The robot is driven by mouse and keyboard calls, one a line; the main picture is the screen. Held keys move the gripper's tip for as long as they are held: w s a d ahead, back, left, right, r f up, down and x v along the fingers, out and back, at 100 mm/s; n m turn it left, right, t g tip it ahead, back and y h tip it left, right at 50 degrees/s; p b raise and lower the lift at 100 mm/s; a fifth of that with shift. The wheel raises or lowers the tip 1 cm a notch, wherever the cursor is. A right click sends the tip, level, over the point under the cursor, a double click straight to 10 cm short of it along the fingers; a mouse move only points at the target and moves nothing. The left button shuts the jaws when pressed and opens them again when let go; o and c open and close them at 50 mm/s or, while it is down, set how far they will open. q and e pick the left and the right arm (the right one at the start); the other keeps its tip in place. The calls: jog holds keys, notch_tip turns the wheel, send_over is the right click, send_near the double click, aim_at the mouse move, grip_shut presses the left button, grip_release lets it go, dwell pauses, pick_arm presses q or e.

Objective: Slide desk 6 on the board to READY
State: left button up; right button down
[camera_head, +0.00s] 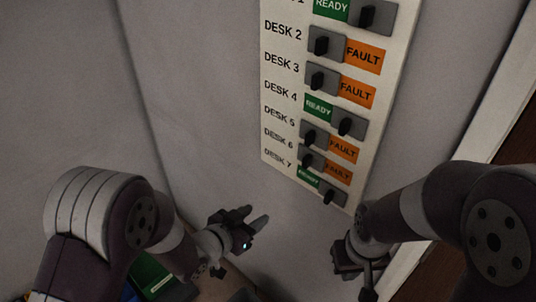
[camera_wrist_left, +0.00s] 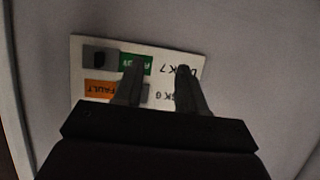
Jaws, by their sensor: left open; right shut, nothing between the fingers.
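The white board (camera_head: 290,100) hangs on the wall with a column of slider rows. The desk 6 row shows an orange FAULT label (camera_head: 338,172), and its dark knob (camera_head: 305,160) is at the left end. In the left wrist view the board is upside down; the desk 6 FAULT label (camera_wrist_left: 100,89) shows, but a finger hides the knob. My left gripper (camera_head: 257,215) is open and empty, below and left of the board's lower end; its fingers (camera_wrist_left: 159,70) overlap the lower rows in the wrist view. My right gripper (camera_head: 366,285) is shut and empty, below right of the board.
The desk 7 row just below shows green READY (camera_head: 308,177), with its knob (camera_head: 328,197) at the right. The desk 5 knob (camera_head: 309,137) is close above, at the left beside FAULT. A green object (camera_head: 152,275) lies low at the left. The wall left of the board is bare.

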pick_arm(q)
notch_tip(320, 180, up, 4)
jog(key=d+t+h, duration=0.1)
jog(key=d+h, duration=0.1)
jog(key=h, duration=0.1)
jog(key=m+t+h+p, duration=0.1)
jog(key=p, duration=0.2)
send_near(304, 163)
jog(key=x, duration=0.7)
jog(key=shift+w, duration=0.15)
jog(key=shift+w+d+p, duration=0.3)
jog(key=shift+d, duration=0.25)
jog(key=shift+w+f, duration=0.15)
jog(key=shift+w, duration=0.05)
pick_arm(e)
jog(key=r, duration=0.4)
jog(key=shift+s, duration=0.3)
pick_arm(q)
grip_shut()
pick_arm(e)
jog(key=shift+d, duration=0.1)
